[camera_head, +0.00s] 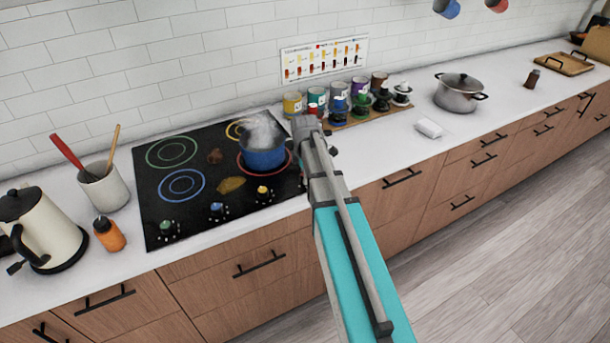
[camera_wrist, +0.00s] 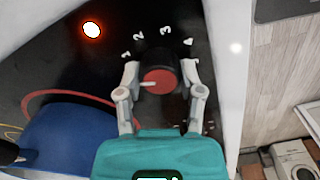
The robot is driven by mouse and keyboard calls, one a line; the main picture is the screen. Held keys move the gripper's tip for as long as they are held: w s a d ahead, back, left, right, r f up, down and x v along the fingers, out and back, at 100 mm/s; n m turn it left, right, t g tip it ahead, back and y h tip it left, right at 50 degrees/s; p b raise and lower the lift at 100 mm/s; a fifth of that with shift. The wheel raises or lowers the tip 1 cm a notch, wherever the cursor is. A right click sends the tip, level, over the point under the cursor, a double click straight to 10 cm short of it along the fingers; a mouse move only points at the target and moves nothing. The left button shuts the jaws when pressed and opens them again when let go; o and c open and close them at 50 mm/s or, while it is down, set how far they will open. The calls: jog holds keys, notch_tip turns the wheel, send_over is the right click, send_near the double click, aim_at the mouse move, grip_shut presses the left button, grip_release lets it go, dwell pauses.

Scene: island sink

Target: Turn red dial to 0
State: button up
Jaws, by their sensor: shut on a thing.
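The red dial (camera_wrist: 158,80) has a red top on a black body and shows between the two fingers of my gripper (camera_wrist: 160,88) in the wrist view. My gripper is shut on it, one finger at each side. The dial's white pointer line points left and slightly down, below the printed 1. Numbers 1 to 4 show in an arc above the dial; no 0 is visible, and the left finger covers part of that side. In the head view my arm hides the dial at the right front of the black cooktop (camera_head: 150,215).
A steaming blue pot (camera_head: 264,158) stands on the red-ringed burner, close to my gripper; it also shows in the wrist view (camera_wrist: 70,140). A red-glowing light (camera_wrist: 92,30) is lit on the cooktop. Green, blue and yellow dials (camera_head: 263,192) line the front. Jars (camera_head: 338,108) stand behind.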

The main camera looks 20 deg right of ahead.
jog(key=shift+n, duration=1.9)
jog(key=o, duration=1.2)
jog(key=shift+c, duration=0.2)
